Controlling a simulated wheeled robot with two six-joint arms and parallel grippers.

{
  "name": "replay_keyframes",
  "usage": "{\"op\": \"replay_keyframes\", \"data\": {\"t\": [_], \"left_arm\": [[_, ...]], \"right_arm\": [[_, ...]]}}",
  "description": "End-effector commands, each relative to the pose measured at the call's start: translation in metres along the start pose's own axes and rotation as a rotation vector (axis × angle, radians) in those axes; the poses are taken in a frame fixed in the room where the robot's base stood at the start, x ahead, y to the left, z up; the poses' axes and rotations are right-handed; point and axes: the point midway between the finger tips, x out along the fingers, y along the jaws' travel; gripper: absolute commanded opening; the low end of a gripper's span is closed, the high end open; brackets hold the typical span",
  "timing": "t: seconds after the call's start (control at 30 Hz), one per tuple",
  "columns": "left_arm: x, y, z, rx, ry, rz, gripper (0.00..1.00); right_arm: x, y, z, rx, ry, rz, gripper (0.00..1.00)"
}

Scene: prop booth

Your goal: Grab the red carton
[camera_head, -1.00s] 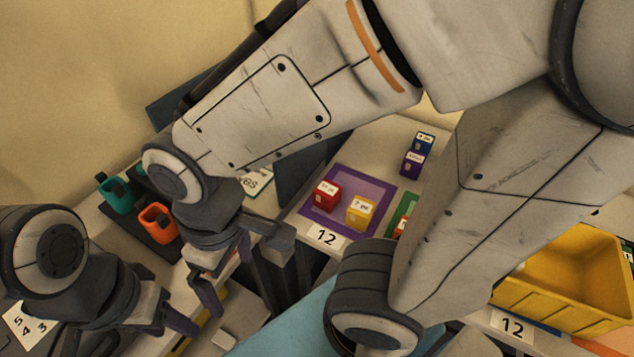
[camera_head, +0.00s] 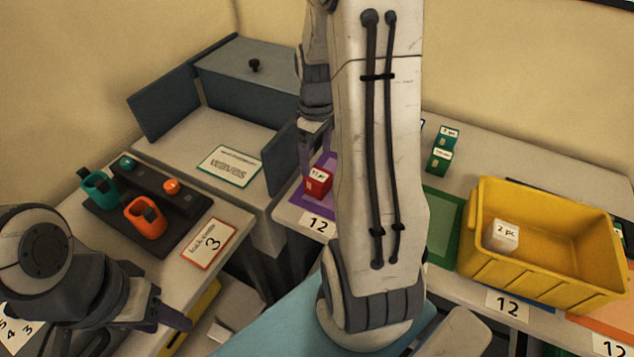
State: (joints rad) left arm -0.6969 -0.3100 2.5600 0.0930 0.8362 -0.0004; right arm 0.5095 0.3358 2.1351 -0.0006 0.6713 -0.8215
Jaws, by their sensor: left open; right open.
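The red carton (camera_head: 318,181) is a small box with a white label, standing on the purple mat (camera_head: 292,198) in the middle of the head view. My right gripper (camera_head: 315,148) is open, its purple fingers pointing down just above and behind the carton in the picture. I cannot tell whether a finger touches it. My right arm covers the area to the right of the carton. My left gripper (camera_head: 172,312) is open and empty at the lower left, well away from the carton.
A yellow bin (camera_head: 545,276) holding a white carton (camera_head: 502,235) stands at right.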

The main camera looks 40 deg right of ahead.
Motion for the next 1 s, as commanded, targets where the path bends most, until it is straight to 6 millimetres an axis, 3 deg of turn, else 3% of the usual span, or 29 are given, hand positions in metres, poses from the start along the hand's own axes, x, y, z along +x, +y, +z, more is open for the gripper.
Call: {"op": "replay_keyframes", "data": {"t": [0.6, 0.9, 1.0], "left_arm": [[-0.001, 0.0, 0.0, 0.0, 0.0, 0.0, 0.5], [-0.001, 0.0, 0.0, 0.0, 0.0, 0.0, 0.5], [0.0, 0.0, 0.0, 0.0, 0.0, 0.0, 0.5]], "right_arm": [[0.073, 0.0, 0.004, 0.0, -0.002, -0.002, 1.0], [0.077, 0.001, 0.004, 0.0, 0.001, 0.0, 1.0], [0.077, 0.001, 0.004, 0.0, 0.001, 0.0, 0.62]]}}
